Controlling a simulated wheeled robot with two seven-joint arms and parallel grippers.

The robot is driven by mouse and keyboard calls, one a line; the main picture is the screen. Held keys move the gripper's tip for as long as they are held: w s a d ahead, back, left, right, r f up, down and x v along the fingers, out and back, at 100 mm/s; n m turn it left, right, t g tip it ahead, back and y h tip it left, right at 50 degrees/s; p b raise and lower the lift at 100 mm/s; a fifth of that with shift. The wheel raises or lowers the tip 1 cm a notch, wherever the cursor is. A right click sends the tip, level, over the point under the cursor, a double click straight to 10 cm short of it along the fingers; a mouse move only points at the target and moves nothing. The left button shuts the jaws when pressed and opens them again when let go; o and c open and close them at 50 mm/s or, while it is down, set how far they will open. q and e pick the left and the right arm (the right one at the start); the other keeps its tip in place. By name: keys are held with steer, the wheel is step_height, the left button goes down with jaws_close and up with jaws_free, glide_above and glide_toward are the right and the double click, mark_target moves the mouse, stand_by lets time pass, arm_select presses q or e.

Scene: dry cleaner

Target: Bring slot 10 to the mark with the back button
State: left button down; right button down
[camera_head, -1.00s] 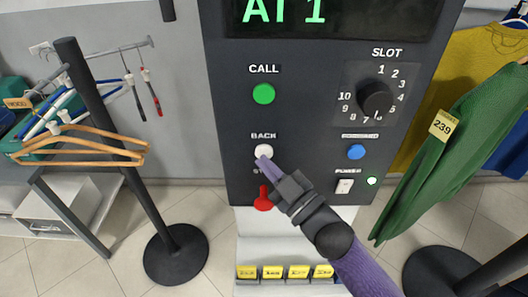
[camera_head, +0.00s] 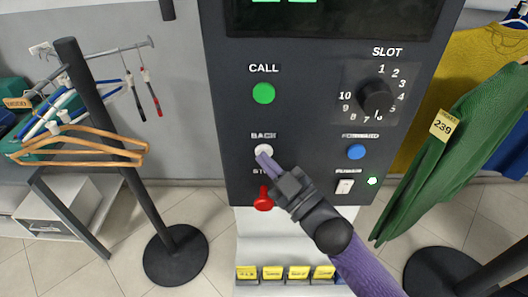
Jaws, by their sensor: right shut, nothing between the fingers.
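The control panel (camera_head: 315,115) stands in front of me. The white BACK button (camera_head: 264,150) is at its left, under its label. My right gripper (camera_head: 262,158) is shut and empty, with its tips at the lower edge of the BACK button; I cannot tell whether they touch it. The dark display (camera_head: 335,20) at the top shows only the bottoms of green characters, not readable. The SLOT dial (camera_head: 376,97) is at the upper right, ringed by numbers 1 to 10. My left gripper is not in view.
A green CALL button (camera_head: 264,93) is above, a blue FORWARD button (camera_head: 356,152) to the right, and a red stop control (camera_head: 263,199) just below my fingers. A power switch (camera_head: 345,187) is lower right. Green clothing (camera_head: 440,150) hangs at right; wooden hangers (camera_head: 80,146) are at left.

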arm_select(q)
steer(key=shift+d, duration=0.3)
arm_select(e)
steer(key=shift+s+p, duration=0.35)
steer(key=shift+s, duration=0.45)
steer(key=shift+s+p, duration=0.35)
steer(key=shift+p, duration=0.05)
arm_select(q)
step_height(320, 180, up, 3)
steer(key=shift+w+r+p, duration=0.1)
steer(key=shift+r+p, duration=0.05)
steer(key=shift+p, duration=0.7)
arm_select(e)
steer(key=s, duration=0.4)
steer(key=shift+s, duration=0.15)
